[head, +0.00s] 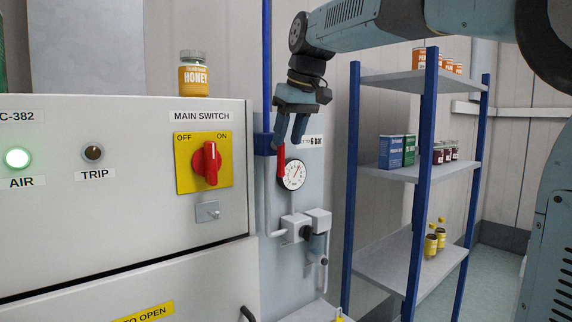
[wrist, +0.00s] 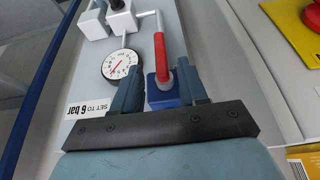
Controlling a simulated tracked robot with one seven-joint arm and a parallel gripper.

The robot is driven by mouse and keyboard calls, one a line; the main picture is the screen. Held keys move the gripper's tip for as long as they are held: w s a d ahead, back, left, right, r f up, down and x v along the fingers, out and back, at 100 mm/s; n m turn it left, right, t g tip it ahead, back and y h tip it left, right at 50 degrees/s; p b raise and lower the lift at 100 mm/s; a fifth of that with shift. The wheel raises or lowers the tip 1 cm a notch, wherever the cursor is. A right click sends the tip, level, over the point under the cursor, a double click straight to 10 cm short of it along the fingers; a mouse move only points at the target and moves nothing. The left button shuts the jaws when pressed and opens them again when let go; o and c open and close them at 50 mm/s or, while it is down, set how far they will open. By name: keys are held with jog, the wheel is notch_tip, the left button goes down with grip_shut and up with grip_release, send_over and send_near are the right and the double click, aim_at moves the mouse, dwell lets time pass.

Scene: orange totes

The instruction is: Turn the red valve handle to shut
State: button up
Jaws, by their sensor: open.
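The red valve handle (head: 281,162) hangs straight down from the blue valve body (head: 264,143), about parallel to the pipe, in the head view. In the wrist view the handle (wrist: 160,55) runs up the picture from the blue valve body (wrist: 163,90). My gripper (head: 287,145) is open and points down at the top of the handle. In the wrist view its two fingers (wrist: 160,70) stand on either side of the handle's pivot end, with gaps visible. The head view shows the handle's upper end partly hidden by a finger. I cannot tell how far off the fingers are in depth.
A round gauge (head: 292,174) with a "6 bar" label sits right beside the handle. A grey fitting (head: 296,226) is below it. A cabinet with a red main switch (head: 206,162) stands left, a honey jar (head: 193,75) on top. Blue-post shelving (head: 400,245) is right.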

aim_at(285, 155)
jog(key=x, duration=0.8)
grip_shut()
jog(key=shift+d, duration=0.1)
dwell(0.4)
jog(key=shift+d, duration=0.25)
